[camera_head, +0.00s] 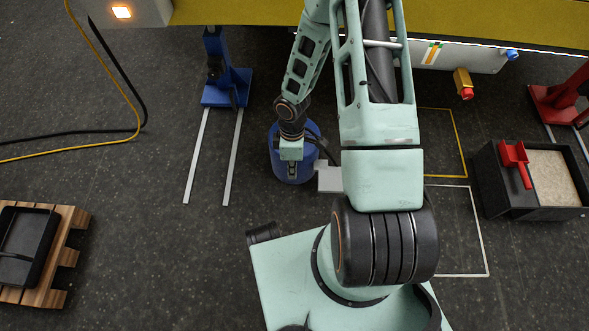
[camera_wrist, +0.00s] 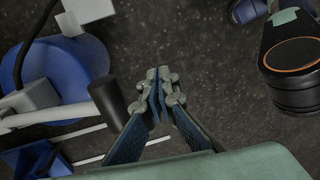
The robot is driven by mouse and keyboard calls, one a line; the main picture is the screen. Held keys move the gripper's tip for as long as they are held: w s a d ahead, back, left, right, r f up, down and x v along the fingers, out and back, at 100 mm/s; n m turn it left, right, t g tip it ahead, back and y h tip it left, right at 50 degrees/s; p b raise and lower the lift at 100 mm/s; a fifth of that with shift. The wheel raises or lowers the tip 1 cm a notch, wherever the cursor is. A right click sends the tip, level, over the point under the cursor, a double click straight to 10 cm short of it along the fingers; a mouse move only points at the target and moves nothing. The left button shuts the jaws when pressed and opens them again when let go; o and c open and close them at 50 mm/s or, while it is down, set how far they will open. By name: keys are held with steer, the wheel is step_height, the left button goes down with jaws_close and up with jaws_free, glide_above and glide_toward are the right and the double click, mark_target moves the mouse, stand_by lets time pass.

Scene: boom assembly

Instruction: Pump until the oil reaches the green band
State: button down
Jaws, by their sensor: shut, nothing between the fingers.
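A blue drum-shaped pump (camera_head: 279,168) stands on the floor, partly hidden behind my gripper (camera_head: 291,172) in the head view. In the wrist view the blue drum (camera_wrist: 85,62) is at upper left, with a dark cylindrical grip (camera_wrist: 108,101) near it. My gripper (camera_wrist: 158,78) is shut and empty, pointing down, with the dark grip to its left and apart from it. A small gauge with a green and orange strip (camera_head: 432,53) is on the white panel under the yellow boom. The oil level is too small to read.
A grey block (camera_head: 329,179) sits beside the drum. A blue stand (camera_head: 226,87) is at upper left and a red stand (camera_head: 562,101) at far right. A pallet with a black tray (camera_head: 27,250) lies left.

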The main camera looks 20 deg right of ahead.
steer(key=r, duration=0.1)
steer(key=s+r, duration=0.1)
steer(key=r, duration=0.1)
steer(key=s+r+p, duration=0.1)
steer(key=r, duration=0.1)
steer(key=shift+a, duration=0.35)
stand_by(0.6)
